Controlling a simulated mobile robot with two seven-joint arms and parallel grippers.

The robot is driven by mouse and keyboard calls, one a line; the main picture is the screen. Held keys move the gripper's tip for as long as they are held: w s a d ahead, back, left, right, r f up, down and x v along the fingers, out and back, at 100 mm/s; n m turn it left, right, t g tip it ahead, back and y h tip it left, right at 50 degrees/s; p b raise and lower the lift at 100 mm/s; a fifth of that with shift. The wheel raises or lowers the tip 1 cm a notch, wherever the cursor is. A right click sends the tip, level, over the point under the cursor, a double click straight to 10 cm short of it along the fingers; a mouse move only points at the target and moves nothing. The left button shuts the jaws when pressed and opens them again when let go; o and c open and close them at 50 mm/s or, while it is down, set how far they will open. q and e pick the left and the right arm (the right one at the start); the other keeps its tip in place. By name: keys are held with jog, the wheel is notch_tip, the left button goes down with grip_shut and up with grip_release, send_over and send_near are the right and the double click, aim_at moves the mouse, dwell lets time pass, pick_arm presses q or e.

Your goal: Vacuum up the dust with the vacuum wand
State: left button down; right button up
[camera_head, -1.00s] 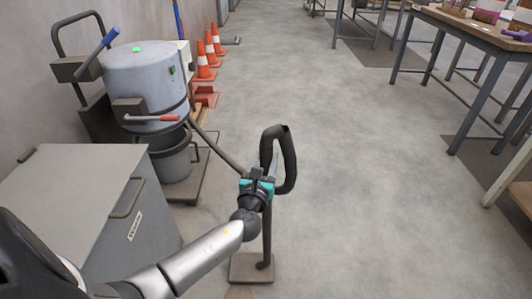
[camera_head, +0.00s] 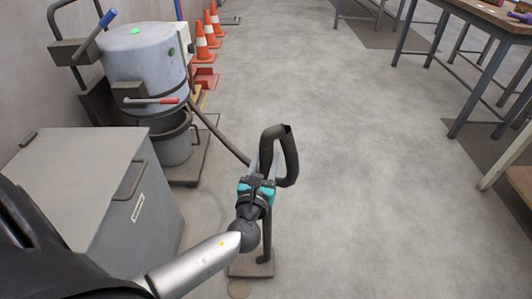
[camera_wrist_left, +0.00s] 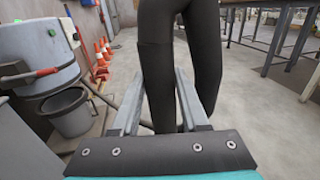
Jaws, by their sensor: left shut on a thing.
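The vacuum wand (camera_head: 290,155) is a dark tube bent over at the top, with a straight part running down to a small floor plate (camera_head: 262,269). I cannot tell if its lower end touches the plate. My left gripper (camera_head: 266,160) is shut on the wand. In the left wrist view, the wand (camera_wrist_left: 158,60) stands between the two grey fingers of the left gripper (camera_wrist_left: 160,100). A dark hose (camera_head: 220,138) runs from the grey vacuum drum (camera_head: 145,68) towards the wand. No dust is clearly visible. My right gripper is out of view.
A grey cabinet (camera_head: 70,185) with handles stands left of the wand. Orange cones (camera_head: 206,45) stand behind the vacuum along the wall. Tables (camera_head: 480,20) stand at the right. The floor (camera_head: 370,170) between is clear.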

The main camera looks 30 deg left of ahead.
pick_arm(q)
jog(key=shift+d+p+v, duration=0.15)
jog(key=shift+d+v, duration=0.05)
jog(key=shift+v, duration=0.9)
jog(key=shift+d+p+v, duration=0.15)
jog(key=shift+d+v, duration=0.05)
jog(key=shift+v, duration=0.9)
jog(key=shift+s+d+r, duration=0.15)
jog(key=shift+s+d, duration=0.15)
jog(key=shift+s, duration=0.05)
jog(key=d+v, duration=0.1)
jog(key=v, duration=0.7)
jog(key=shift+w+d+p, duration=0.2)
jog(key=shift+d+p, duration=0.15)
jog(key=shift+p, duration=0.05)
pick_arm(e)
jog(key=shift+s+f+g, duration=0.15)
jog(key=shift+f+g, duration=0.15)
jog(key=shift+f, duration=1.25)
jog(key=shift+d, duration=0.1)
